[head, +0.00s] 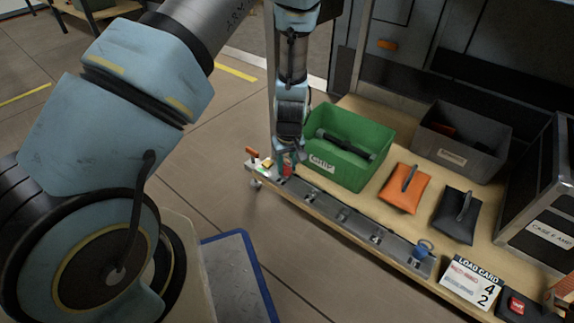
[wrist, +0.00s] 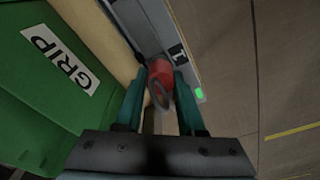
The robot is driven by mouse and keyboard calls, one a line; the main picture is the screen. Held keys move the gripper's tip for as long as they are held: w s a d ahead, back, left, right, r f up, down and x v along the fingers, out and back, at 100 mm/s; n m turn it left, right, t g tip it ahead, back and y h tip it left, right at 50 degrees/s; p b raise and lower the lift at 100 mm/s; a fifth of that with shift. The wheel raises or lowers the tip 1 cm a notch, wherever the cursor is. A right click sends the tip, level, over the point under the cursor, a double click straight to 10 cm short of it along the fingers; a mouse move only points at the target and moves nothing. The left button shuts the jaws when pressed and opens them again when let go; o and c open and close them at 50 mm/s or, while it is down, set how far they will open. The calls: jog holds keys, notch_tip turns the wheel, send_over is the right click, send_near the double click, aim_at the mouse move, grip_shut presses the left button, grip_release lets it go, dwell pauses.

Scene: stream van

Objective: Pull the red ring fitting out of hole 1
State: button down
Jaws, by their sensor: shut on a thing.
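The red ring fitting (head: 287,169) is at the left end of the grey metal rail (head: 325,207). In the wrist view the fitting (wrist: 160,72) shows a red body with a grey ring, beside the printed label 1 (wrist: 178,52). My gripper (head: 286,157) points down over it. In the wrist view the teal fingers of my gripper (wrist: 159,90) are closed around the ring, one on each side. The fitting's lower end and hole 1 are hidden, so I cannot tell how deep it sits.
A green GRIP crate (head: 348,172) stands close behind the rail. A blue ring fitting (head: 425,247) is at the rail's right end. An orange pouch (head: 402,196), a black pouch (head: 453,222), a grey bin (head: 470,158) and a load card (head: 470,283) share the bench. A green light (wrist: 199,93) glows near the label.

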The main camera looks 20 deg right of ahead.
aim_at(287, 157)
jog(key=shift+r+p, duration=0.85)
jog(key=shift+r, duration=0.05)
jog(key=shift+r+p, duration=1.3)
jog(key=shift+r, duration=0.1)
